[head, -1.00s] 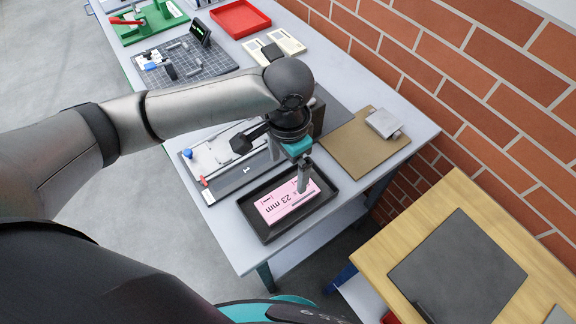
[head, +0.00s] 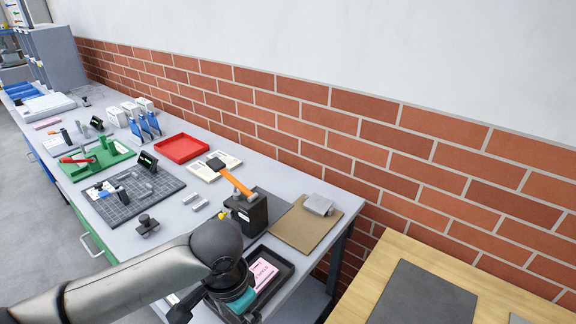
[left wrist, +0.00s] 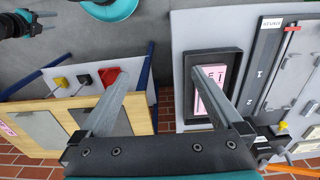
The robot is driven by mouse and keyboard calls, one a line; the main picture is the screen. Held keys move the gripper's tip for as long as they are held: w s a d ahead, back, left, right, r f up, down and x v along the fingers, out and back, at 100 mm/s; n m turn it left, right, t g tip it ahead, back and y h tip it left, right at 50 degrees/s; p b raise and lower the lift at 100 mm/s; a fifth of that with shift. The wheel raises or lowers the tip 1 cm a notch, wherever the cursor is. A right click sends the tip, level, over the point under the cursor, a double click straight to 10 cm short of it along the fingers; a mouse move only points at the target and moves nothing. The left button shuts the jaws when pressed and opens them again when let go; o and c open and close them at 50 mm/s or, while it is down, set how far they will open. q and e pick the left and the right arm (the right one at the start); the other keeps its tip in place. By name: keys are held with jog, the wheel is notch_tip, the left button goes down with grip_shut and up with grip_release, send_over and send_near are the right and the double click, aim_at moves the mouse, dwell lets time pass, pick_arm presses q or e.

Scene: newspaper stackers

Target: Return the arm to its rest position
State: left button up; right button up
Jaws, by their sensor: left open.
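My left arm enters the head view from the lower left, and its wrist hides the left fingers. In the left wrist view my left gripper (left wrist: 160,75) is open, with nothing between its fingers. A pink block (head: 264,273) with dark print lies in a black tray (head: 287,260) beside the wrist. It also shows in the left wrist view (left wrist: 212,98), partly covered by the right-hand finger. A dark and teal part at that view's upper left looks like my right gripper (left wrist: 42,22); its jaws are too small to judge.
An orange-handled hammer (head: 234,182) lies on a black block (head: 248,215) behind my wrist. A brown board (head: 300,232) is beside it. A gridded mat (head: 155,195), green tray (head: 95,165) and red tray (head: 182,148) stand farther back. A brick wall (head: 400,155) borders the bench.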

pick_arm(q)
jog(key=s+d+t+h, duration=0.1)
jog(key=s+d+h, duration=0.15)
jog(key=d, duration=0.35)
pick_arm(e)
jog(key=w+t, duration=0.1)
jog(key=w, duration=0.6)
pick_arm(q)
jog(key=s+a+f+n+t+y, duration=0.3)
jog(key=s+a+n, duration=0.4)
jog(key=a, duration=0.6)
notch_tip(320, 180, down, 28)
jog(key=s+m+g+b, duration=0.1)
jog(key=s+g+b, duration=0.15)
jog(key=b, duration=0.35)
jog(key=s+a+f+b, duration=0.1)
jog(key=s+f+b, duration=0.2)
jog(key=s+f, duration=0.5)
jog(key=s+a+f+b, duration=0.1)
jog(key=s+f+b, duration=0.3)
jog(key=s+f, duration=0.4)
notch_tip(320, 180, down, 5)
jog(key=shift+a+f+m+g, duration=0.1)
jog(key=shift+a+m+g, duration=0.2)
jog(key=shift+a+g, duration=0.1)
pick_arm(e)
notch_tip(320, 180, down, 13)
jog(key=s, duration=0.3)
jog(key=shift+g, duration=0.3)
jog(key=shift+a, duration=0.1)
